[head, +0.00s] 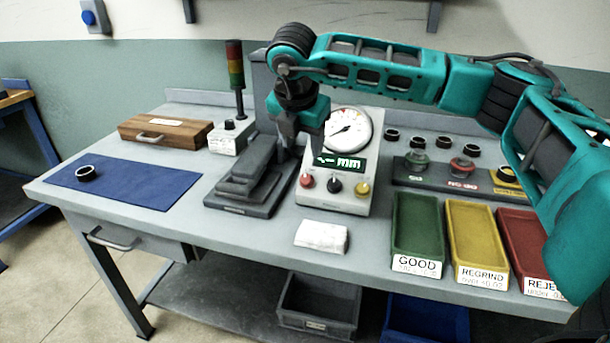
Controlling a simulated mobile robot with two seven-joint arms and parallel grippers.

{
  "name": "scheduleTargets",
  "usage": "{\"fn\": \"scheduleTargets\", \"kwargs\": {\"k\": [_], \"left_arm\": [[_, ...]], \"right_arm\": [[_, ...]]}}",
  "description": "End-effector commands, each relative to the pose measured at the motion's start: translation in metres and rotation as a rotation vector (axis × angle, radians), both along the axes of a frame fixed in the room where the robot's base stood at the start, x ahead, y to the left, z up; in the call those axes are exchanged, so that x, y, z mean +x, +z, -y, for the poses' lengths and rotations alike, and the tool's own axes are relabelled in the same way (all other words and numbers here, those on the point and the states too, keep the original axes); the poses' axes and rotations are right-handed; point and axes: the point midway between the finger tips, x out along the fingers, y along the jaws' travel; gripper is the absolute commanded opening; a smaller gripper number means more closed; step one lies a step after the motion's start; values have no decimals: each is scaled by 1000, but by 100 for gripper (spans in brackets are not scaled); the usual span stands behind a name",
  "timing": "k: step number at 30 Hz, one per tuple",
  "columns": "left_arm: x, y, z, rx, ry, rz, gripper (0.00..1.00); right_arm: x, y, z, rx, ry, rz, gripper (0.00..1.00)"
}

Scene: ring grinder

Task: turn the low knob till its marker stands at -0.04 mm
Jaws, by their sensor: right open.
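The gauge box (335,201) stands mid-table with a round dial (348,130) and a lit display (339,161) showing dashes and "mm". Its front has a red knob (306,182), a black knob (334,186) and a yellow knob (362,189). I cannot read which is the low knob or where any marker stands. My right gripper (301,150) is open, pointing down beside the box's upper left, above the knobs and apart from them. It partly hides the dial's left edge and the measuring stand behind. My left gripper is not in view.
A grey stepped stand (246,181) is just left of the box. A white cloth (321,236) lies in front. Green (416,224), yellow (474,232) and red (520,235) trays are at right.

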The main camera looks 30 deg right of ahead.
Motion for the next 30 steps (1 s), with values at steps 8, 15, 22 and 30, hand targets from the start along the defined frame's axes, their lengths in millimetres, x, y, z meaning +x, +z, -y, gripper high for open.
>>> {"fn": "scheduleTargets", "kwargs": {"k": [8, 15, 22, 30], "left_arm": [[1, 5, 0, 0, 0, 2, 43], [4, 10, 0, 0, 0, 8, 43], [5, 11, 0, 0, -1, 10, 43], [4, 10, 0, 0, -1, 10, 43]], "right_arm": [[14, -47, 14, 0, 1, -5, 55], [29, -89, 25, 1, 4, -3, 55], [35, -110, 31, 3, 5, -2, 55], [36, -113, 31, 3, 6, -1, 55]]}}
